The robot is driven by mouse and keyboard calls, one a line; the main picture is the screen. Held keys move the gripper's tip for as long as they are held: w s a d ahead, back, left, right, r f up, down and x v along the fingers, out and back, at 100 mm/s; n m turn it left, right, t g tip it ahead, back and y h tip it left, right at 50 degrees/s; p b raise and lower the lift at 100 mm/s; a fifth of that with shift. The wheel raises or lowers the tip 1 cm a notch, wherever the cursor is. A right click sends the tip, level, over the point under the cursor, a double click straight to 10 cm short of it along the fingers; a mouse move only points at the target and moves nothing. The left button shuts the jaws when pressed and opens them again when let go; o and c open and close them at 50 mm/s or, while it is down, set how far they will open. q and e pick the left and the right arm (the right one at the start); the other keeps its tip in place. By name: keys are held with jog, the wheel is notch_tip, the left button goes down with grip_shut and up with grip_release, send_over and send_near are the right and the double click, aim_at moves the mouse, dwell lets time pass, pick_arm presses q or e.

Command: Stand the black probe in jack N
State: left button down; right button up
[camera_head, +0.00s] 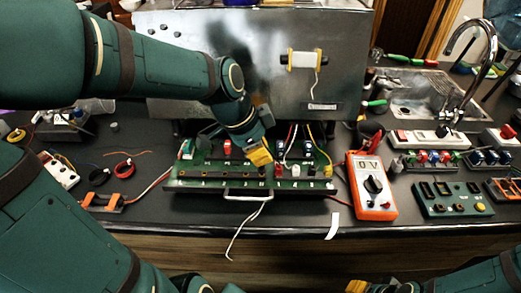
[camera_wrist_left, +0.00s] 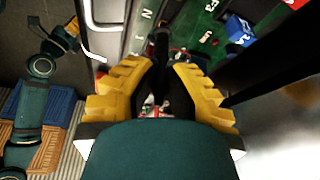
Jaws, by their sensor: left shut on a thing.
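My left gripper (camera_head: 260,160) is over the middle of the green brewer board (camera_head: 205,158). In the left wrist view its yellow fingers (camera_wrist_left: 160,85) are shut on the black probe (camera_wrist_left: 161,45), which points away toward the board. The letter N (camera_wrist_left: 147,14) shows on the board's front strip (camera_head: 215,183), left of the probe tip in that view. The opening of jack N is not clear, and I cannot tell whether the tip touches the strip. My right gripper (camera_head: 368,286) is partly visible at the bottom edge, and its jaws are unclear.
An orange multimeter (camera_head: 371,187) reading 0 V stands right of the board. A metal handle (camera_head: 248,196) and a white cable (camera_head: 240,232) are in front. Upright steel panel (camera_head: 200,90) stands behind. A green switch panel (camera_head: 452,198) is farther right.

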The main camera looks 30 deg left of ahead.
pick_arm(q)
jog(key=shift+f+b, duration=0.45)
jog(key=shift+f, duration=0.2)
dwell(1.6)
jog(key=c, duration=1)
grip_release()
jog(key=shift+c, duration=0.2)
jog(key=v, duration=1.2)
